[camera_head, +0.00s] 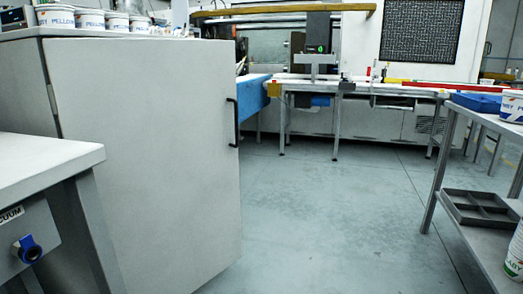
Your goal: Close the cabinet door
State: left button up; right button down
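The cabinet door (150,160) is a large plain white panel filling the left half of the head view. A black bar handle (233,122) is at its right edge. The cabinet (22,95) shows behind and to the left, with a dark gap along the door's left edge. The door appears swung out from the cabinet, but the inside is hidden and its exact angle cannot be told. Neither of my grippers is in view.
A white-topped bench (45,160) with a blue knob stands at the near left, overlapping the door's lower left. Tubs (90,20) stand on the cabinet top. A metal shelf rack (440,165) is at the right. The grey floor (330,220) between is clear.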

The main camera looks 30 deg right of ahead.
aim_at(163, 112)
jog(key=z, duration=1.55)
jog(key=i, duration=1.65)
jog(key=u, duration=0.05)
